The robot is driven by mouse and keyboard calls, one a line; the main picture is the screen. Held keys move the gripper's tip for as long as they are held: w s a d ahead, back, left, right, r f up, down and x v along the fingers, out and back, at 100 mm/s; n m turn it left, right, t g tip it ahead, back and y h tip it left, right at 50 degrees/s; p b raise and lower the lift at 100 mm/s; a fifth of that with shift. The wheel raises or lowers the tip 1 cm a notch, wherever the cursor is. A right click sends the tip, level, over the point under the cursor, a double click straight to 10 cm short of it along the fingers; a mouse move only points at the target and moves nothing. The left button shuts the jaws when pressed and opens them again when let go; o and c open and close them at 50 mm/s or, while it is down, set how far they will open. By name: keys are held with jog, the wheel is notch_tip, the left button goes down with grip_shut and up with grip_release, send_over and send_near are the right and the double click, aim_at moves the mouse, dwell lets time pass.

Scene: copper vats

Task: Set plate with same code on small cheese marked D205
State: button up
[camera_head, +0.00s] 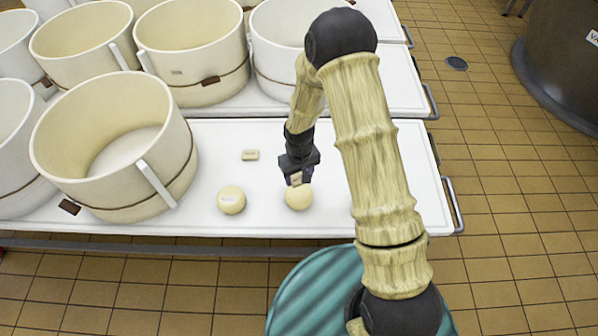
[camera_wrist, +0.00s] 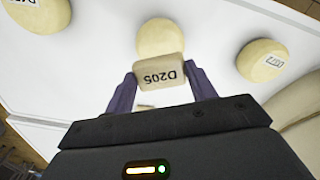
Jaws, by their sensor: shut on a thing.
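My gripper (camera_head: 297,172) is shut on a small pale plate (camera_wrist: 159,72), its fingers on either side of it. The plate's code reads D205 in the wrist view. In the head view the plate shows just over a small round yellow cheese (camera_head: 299,199). This cheese (camera_wrist: 160,36) shows behind the plate in the wrist view, with no code visible. I cannot tell whether the plate touches it. Another small cheese (camera_head: 231,200) with a white label lies to its left. The wrist view shows two labelled cheeses, one at the left (camera_wrist: 36,12) and one at the right (camera_wrist: 260,62).
A second small plate (camera_head: 250,155) lies on the white table (camera_head: 215,135). Large cream tubs (camera_head: 115,145) stand at the left and at the back. A metal rail (camera_head: 452,205) runs at the table's right end. The tiled floor at the right is mostly clear.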

aim_at(300, 192)
jog(key=shift+f+b, duration=2.3)
jog(key=shift+f, duration=0.6)
jog(key=shift+f, duration=0.3)
jog(key=shift+w+f+b, duration=0.15)
jog(key=shift+f+b, duration=0.1)
jog(key=shift+b, duration=0.15)
jog(key=shift+a, duration=0.15)
jog(key=o, duration=1.1)
jog(key=shift+d, duration=0.25)
jog(key=shift+c, duration=0.2)
